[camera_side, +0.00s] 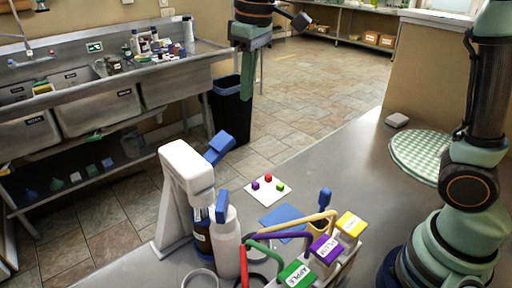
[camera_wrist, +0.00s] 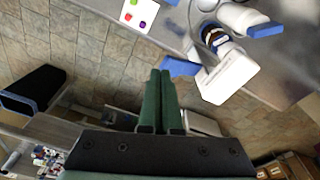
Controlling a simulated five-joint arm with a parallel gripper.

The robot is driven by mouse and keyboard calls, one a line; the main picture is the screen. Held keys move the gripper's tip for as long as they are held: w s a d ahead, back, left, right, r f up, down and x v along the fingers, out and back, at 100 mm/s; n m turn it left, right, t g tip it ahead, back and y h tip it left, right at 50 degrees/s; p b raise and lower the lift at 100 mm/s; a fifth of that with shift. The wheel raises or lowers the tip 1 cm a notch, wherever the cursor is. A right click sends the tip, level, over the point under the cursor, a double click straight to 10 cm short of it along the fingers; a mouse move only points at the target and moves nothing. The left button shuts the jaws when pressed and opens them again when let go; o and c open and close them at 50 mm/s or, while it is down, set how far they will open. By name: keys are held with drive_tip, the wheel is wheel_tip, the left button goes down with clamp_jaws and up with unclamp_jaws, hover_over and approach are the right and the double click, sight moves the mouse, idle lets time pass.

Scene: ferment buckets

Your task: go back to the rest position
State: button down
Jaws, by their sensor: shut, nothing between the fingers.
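My gripper (camera_side: 246,96) hangs at the top of the side view, fingers pointing down, high and beyond the far edge of the counter. Its two green fingers lie together and are empty. In the wrist view the shut fingers (camera_wrist: 160,74) point up the picture, with the tiled floor behind them. Nothing touches the gripper. My arm rises from its base at the right of the side view, and its upper part runs out of the frame.
A white stand with a blue lever (camera_side: 187,165) rises at the counter's left edge, beside a white bottle (camera_side: 228,243). Labelled buckets, one marked APPLE (camera_side: 296,274), stand in front. A checked round mat (camera_side: 420,155) lies right.

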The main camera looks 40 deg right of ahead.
drive_tip(key=s+d+f+m+t, duration=0.2)
drive_tip(key=s+d, duration=0.3)
drive_tip(key=s, duration=0.1)
drive_tip(key=s+d+f+m+t, duration=0.2)
drive_tip(key=s+d+f, duration=0.1)
drive_tip(key=s+d, duration=0.2)
drive_tip(key=shift+s+f, duration=0.3)
drive_tip(key=shift+s, duration=0.65)
